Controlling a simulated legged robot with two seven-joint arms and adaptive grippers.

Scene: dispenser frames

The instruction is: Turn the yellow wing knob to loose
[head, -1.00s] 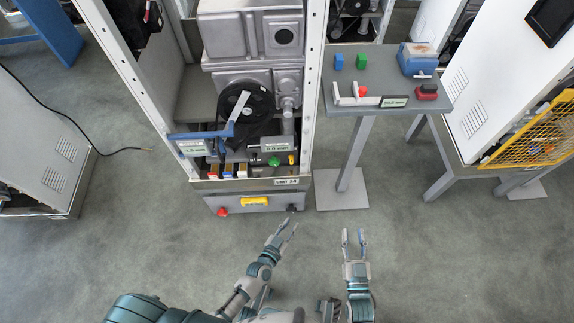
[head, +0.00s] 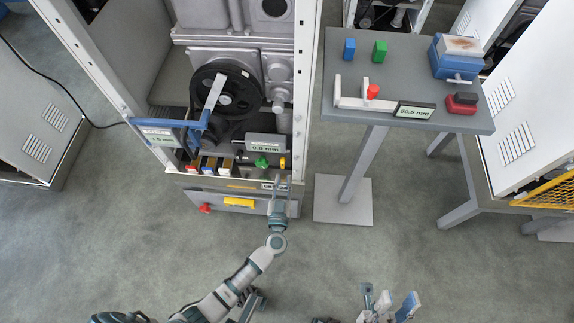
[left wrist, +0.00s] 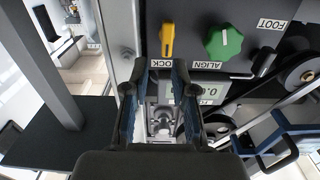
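The yellow wing knob (head: 283,163) is at the lower right of the dispenser front, right of the green knob (head: 262,162). In the left wrist view the yellow wing knob (left wrist: 167,40) stands lengthwise up the picture above a partly covered label ending in "OCK". The green knob (left wrist: 224,41) there is marked ALIGN. My left gripper (head: 282,181) is open and empty, just in front of and below the yellow knob. In the left wrist view its fingers (left wrist: 155,80) are spread, with the knob beyond the tips and apart from them. My right gripper (head: 388,297) is open and empty at the bottom edge.
A grey drawer-like panel (head: 255,206) with a yellow handle and red knob lies below. A blue-handled lever (head: 172,130) and black wheel (head: 225,92) are left and above. A grey stand (head: 450,118) is on the right. The floor between is clear.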

